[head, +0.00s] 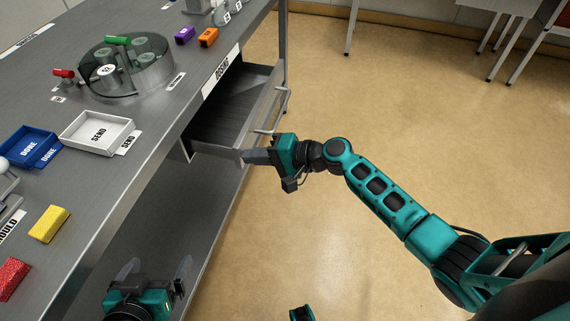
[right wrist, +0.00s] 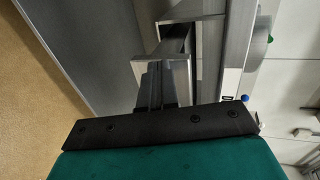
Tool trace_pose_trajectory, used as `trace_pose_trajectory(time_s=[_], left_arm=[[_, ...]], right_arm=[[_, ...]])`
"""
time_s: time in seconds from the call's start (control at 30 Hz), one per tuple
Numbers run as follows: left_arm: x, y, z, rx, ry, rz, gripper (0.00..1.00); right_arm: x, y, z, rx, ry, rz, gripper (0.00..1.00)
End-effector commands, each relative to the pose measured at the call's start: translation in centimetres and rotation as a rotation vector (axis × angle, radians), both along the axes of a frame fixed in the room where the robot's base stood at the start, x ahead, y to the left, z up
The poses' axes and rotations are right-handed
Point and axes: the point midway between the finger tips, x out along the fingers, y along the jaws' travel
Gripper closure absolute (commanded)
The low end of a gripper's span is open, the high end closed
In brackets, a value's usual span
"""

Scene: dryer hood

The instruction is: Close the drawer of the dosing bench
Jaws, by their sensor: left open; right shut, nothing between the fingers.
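The dosing bench (head: 150,130) is a long grey metal table on the left of the head view. Its drawer (head: 232,105) is pulled out from under the top, and its interior looks empty. The drawer front has a bar handle (head: 277,112). My right gripper (head: 246,157) is shut and empty, with its fingertips at the near end of the drawer front. In the right wrist view its fingers (right wrist: 161,85) overlap a metal edge of the drawer; contact cannot be told. My left gripper (head: 152,270) is open and empty, low at the bottom left, apart from the drawer.
On the bench top are a round glass-walled carousel (head: 125,68), a white SEND tray (head: 97,133), a blue DONE tray (head: 30,147), and yellow (head: 49,223) and red (head: 10,278) blocks. The floor (head: 390,110) right of the drawer is clear.

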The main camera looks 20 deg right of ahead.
Motion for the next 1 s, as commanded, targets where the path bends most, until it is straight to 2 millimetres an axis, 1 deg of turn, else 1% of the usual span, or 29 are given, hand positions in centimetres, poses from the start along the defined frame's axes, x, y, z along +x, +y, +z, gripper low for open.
trace_pose_trajectory(time_s=[0.03, 0.2, 0.4, 0.5, 0.63, 1.0], left_arm=[[0.0, 0.0, -0.8, -0.001, 0.001, 0.0, 0.0], [-0.2, -0.1, -2.5, -0.001, 0.005, 0.0, 0.0], [-0.3, -0.1, -4.1, -0.001, 0.011, 0.0, 0.0], [-0.4, -0.1, -4.6, -0.001, 0.012, 0.0, 0.0], [-0.4, -0.1, -4.8, -0.001, 0.012, 0.0, 0.0], [-0.4, -0.1, -4.8, -0.001, 0.012, 0.0, 0.0]], right_arm=[[1.0, 1.5, -0.2, 0.004, -0.005, 0.002, 1.0], [3.6, 5.4, -0.3, 0.004, -0.003, 0.001, 1.0], [5.8, 8.7, -0.3, 0.001, -0.002, 0.002, 1.0], [6.5, 9.7, -0.2, 0.001, 0.0, 0.001, 1.0], [7.0, 10.4, -0.1, 0.0, 0.0, 0.0, 1.0], [7.2, 10.8, 0.2, 0.002, -0.004, -0.002, 1.0]])
